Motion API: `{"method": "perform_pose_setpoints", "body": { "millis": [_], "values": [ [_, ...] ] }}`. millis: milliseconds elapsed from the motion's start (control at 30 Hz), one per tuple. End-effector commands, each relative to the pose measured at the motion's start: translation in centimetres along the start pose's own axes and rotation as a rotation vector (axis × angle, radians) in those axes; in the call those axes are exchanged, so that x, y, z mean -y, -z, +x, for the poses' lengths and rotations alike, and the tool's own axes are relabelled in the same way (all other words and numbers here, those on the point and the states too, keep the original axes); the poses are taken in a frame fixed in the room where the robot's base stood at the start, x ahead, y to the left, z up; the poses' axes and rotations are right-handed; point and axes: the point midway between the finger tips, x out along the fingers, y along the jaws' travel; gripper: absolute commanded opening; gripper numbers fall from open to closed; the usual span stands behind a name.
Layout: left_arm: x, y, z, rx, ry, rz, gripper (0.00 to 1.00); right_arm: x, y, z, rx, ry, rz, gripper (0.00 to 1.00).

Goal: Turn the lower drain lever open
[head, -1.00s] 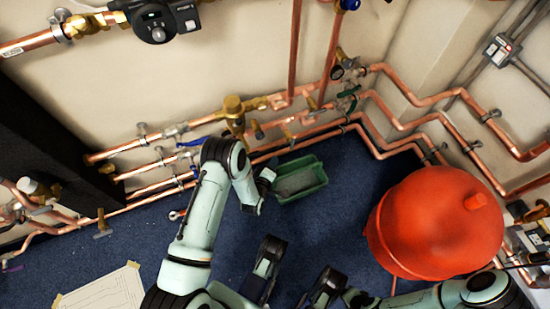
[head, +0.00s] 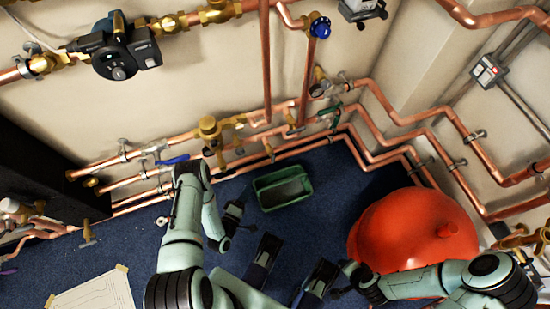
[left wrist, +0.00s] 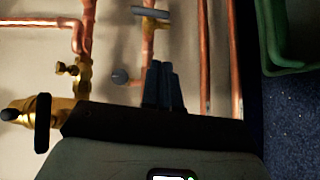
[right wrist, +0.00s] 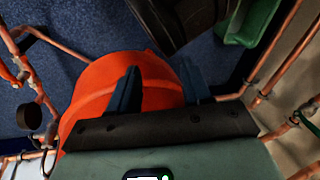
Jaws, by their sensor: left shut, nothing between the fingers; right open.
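My left gripper (head: 235,211) is left of the green tray in the head view, below the pipes along the wall. I see no clear contact. A blue lever (head: 173,160) sits on the lower pipes behind my left arm. I cannot tell which handle is the lower drain lever; my arm hides part of the pipework. My right gripper (right wrist: 160,68) is open and empty, over the red tank in the right wrist view.
The green tray (head: 258,194) stands on the blue floor by the wall. The round red tank (head: 400,240) stands at the right. Copper pipes (head: 385,105) run along both walls. A paper sheet (head: 95,295) lies at lower left. Floor between sheet and left arm is clear.

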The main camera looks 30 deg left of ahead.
Motion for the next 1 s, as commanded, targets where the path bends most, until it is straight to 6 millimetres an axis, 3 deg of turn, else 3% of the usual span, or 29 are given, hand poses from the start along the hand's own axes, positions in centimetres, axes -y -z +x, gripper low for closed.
{"method": "perform_pose_setpoints", "body": {
  "millis": [167, 333, 467, 700, 1000],
  "values": [
    [0.1, 0.1, -0.2, 0.002, -0.020, -0.022, 0.00, 0.0, 0.3, 0.3, -0.010, 0.001, -0.001, 0.49],
    [0.1, -0.1, 2.2, 0.006, -0.023, -0.018, 0.00, -0.6, 2.1, 1.9, -0.062, -0.003, 0.004, 0.49],
    [0.1, -0.1, 4.7, 0.007, -0.023, -0.018, 0.00, -2.4, 0.7, 3.9, -0.015, -0.034, 0.022, 0.49],
    [-0.2, 0.1, 9.6, 0.000, -0.023, -0.019, 0.00, -4.4, -2.0, 5.3, 0.071, -0.070, 0.046, 0.49],
    [-0.3, -2.5, 11.9, -0.001, -0.019, -0.022, 0.00, -5.8, -3.9, 6.1, 0.134, -0.097, 0.065, 0.49]
  ]
}}
